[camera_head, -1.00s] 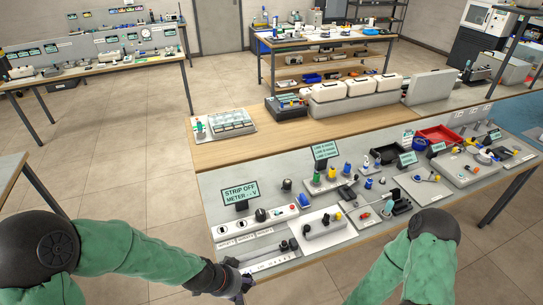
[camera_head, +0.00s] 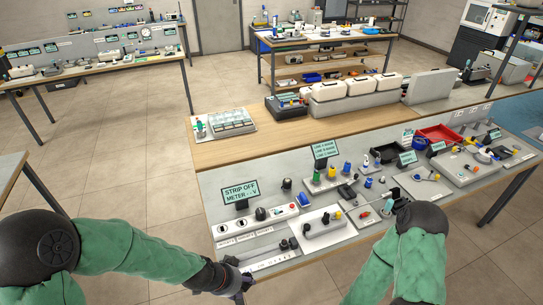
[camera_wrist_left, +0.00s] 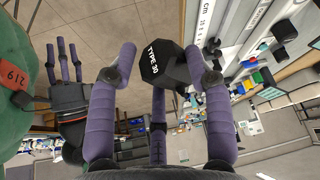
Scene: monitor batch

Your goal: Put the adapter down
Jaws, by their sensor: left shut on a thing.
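The adapter (camera_wrist_left: 165,66) is a black faceted block marked "TYPE 30" in the left wrist view. My left gripper (camera_wrist_left: 161,54) is shut on it, with purple fingers on both sides and a third finger below in the picture. In the head view my left gripper (camera_head: 241,286) is low, at the near-left edge of the workbench (camera_head: 300,262); the adapter is not clear there. My right gripper (camera_wrist_left: 61,48) shows at the left of the left wrist view, its purple fingers apart with nothing between them. In the head view it is hidden below its arm.
A white socket strip (camera_head: 257,228) with a dark plug lies beside the "STRIP OFF" sign (camera_head: 240,192). A pale panel with black knobs (camera_head: 325,228) stands right of it. Red (camera_head: 436,134) and black trays are farther right. The wooden strip (camera_head: 290,138) behind has clear room.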

